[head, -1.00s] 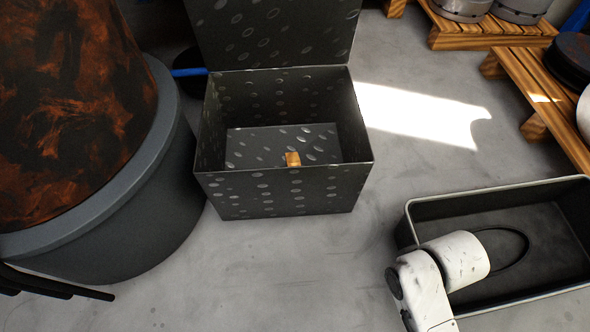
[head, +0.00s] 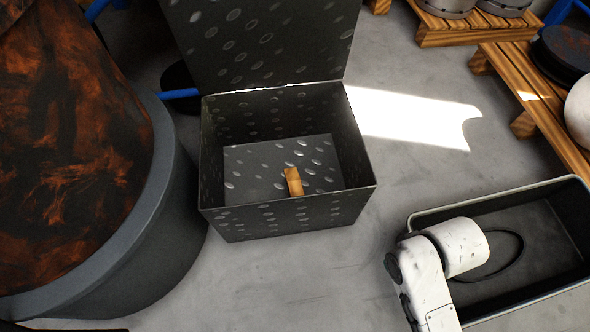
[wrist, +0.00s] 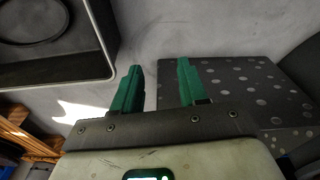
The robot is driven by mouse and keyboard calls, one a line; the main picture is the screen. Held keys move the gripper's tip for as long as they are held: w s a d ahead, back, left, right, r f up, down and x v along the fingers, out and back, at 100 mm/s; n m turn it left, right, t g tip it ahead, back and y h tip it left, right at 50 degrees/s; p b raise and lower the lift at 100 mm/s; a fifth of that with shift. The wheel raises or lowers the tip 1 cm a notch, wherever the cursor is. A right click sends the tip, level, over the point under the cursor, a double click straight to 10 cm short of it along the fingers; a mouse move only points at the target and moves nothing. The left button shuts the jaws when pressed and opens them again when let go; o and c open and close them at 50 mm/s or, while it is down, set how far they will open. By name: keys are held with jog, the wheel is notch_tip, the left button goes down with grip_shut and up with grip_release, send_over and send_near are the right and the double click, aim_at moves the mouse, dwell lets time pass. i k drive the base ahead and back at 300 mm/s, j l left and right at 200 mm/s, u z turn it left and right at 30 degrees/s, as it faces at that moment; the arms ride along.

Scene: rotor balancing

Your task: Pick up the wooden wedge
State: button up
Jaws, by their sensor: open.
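A small wooden wedge (head: 293,182), orange-brown, lies inside the open dark patterned metal box (head: 270,226), on its floor near the front wall. In the head view my white arm shows at the lower right, in front of a grey tray, and my gripper's fingers do not show. In the wrist view my gripper (wrist: 160,88) has two green fingers, apart and with nothing between them. The wedge does not show in the wrist view.
The box's lid (head: 262,40) stands raised at its back. A large rust-and-grey drum (head: 180,215) is close on the left. A grey tray (head: 500,195) lies at the right. Wooden pallets (head: 478,32) stand at the back right. Floor between box and tray is clear.

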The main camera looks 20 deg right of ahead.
aim_at(294, 184)
jog(key=i+j+z, duration=0.15)
jog(key=i+j, duration=0.15)
jog(key=i+j+z, duration=0.35)
jog(key=i+j, duration=0.15)
jog(key=j, duration=0.2)
jog(key=i+j+z, duration=0.2)
jog(key=j, duration=0.2)
jog(key=i+j, duration=0.15)
jog(key=j, duration=0.15)
jog(key=i+j, duration=0.15)
jog(key=j, duration=0.2)
